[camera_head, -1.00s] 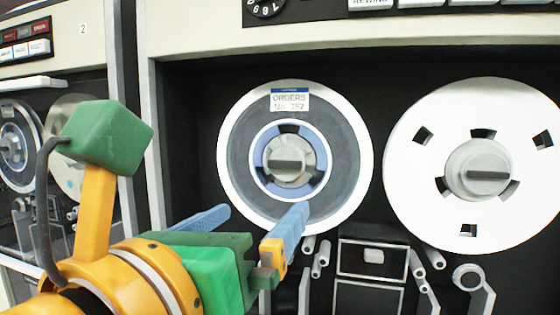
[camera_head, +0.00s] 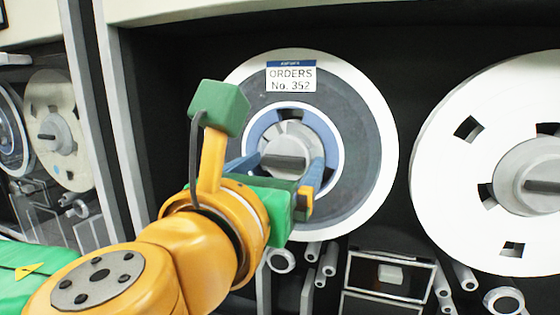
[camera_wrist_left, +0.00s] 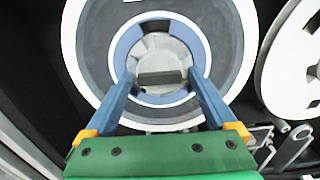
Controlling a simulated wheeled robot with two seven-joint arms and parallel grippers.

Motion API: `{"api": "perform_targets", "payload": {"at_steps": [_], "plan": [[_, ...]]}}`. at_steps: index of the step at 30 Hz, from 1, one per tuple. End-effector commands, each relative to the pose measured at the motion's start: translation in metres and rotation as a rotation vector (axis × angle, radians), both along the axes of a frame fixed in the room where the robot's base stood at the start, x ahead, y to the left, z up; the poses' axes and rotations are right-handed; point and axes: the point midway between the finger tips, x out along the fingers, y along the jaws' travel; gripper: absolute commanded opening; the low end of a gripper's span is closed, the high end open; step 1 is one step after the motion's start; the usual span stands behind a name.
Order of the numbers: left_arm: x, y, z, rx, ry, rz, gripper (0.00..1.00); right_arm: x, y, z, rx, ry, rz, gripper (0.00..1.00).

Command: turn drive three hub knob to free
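The hub knob (camera_head: 288,150) is a round grey knob with a horizontal darker grip bar, at the centre of the left tape reel (camera_head: 362,108) labelled "ORDERS No. 352". A blue ring surrounds it. My left gripper (camera_head: 280,168) is in front of the reel's hub, with its two blue fingers spread to either side of the knob. In the left wrist view, the knob (camera_wrist_left: 160,62) sits between and beyond the open fingertips (camera_wrist_left: 160,82), with gaps on both sides. The gripper hides part of the lower hub in the head view. My right gripper is not in view.
A white reel (camera_head: 455,170) with its own grey hub (camera_head: 535,178) stands to the right. Rollers (camera_head: 325,262) and a dark panel box (camera_head: 390,274) lie below the reels. A neighbouring drive (camera_head: 55,135) is at the left, past a grey frame post (camera_head: 120,120).

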Motion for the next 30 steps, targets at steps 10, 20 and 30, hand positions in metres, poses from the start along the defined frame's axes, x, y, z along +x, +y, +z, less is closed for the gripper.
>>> {"api": "perform_targets", "payload": {"at_steps": [10, 20, 30], "plan": [[0.0, 0.0, 0.0, -0.002, 0.0, 0.0, 0.17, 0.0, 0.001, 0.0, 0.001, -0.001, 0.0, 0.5], [-0.001, 0.0, -0.002, -0.107, 0.033, -0.001, 0.17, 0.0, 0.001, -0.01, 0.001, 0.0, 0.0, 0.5], [-0.001, 0.0, -0.003, -0.393, 0.124, -0.001, 0.18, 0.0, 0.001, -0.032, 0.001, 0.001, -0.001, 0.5]]}}
